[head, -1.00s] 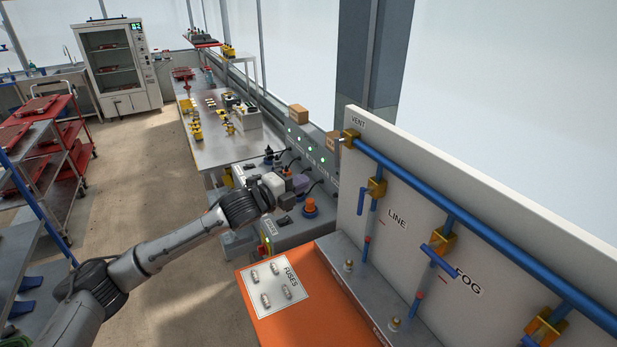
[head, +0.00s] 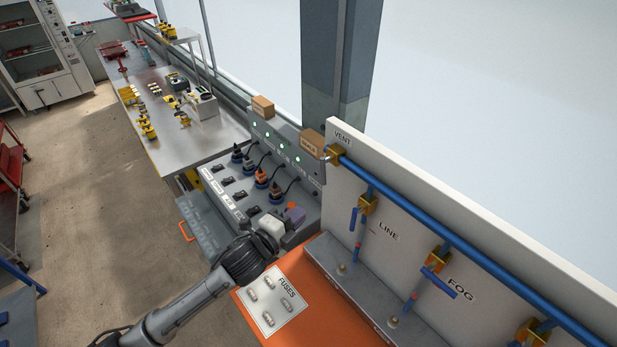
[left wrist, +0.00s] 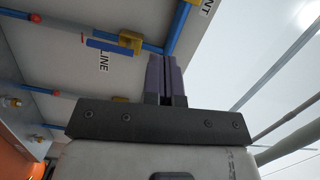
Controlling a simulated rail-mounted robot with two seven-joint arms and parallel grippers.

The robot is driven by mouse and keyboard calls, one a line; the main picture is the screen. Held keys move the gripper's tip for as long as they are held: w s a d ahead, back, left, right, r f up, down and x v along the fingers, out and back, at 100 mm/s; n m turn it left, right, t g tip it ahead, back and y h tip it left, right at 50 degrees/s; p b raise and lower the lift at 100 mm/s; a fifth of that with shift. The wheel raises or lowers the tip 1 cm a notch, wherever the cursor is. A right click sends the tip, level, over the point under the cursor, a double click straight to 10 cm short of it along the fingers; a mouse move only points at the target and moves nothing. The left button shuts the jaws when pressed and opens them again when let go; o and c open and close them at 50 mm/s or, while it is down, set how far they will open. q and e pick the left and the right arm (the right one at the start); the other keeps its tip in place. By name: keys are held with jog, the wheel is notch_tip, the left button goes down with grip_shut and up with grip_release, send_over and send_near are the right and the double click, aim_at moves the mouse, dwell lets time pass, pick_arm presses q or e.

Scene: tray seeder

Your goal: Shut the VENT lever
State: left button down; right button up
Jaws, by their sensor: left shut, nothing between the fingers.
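My right gripper is not in view.
LINE valve (head: 367,204) and FOG valve (head: 436,262) have blue handles on the white panel (head: 480,220). A fuse plate (head: 272,301) lies on the orange surface (head: 325,315). A grey console (head: 225,190) with plugs and cables stands beyond my gripper. Cardboard boxes (head: 311,143) sit near the VENT corner.

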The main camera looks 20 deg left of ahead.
aim_at(322, 179)
pick_arm(q)
jog(key=w+p, duration=0.2)
jog(key=w, duration=1)
jog(key=shift+w+d+f, duration=0.3)
jog(key=shift+d, duration=0.15)
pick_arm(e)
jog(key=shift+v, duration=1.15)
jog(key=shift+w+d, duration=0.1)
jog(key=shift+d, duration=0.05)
pick_arm(q)
jog(key=shift+w+a+f+m+b, duration=0.35)
jog(key=shift+a+f+m+b, duration=0.05)
jog(key=shift+a+m+b, duration=0.1)
jog(key=shift+a+m, duration=0.1)
jog(key=shift+m, duration=0.3)
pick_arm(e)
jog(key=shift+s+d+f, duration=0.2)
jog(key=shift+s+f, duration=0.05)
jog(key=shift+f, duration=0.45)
pick_arm(q)
jog(key=shift+r, duration=0.1)
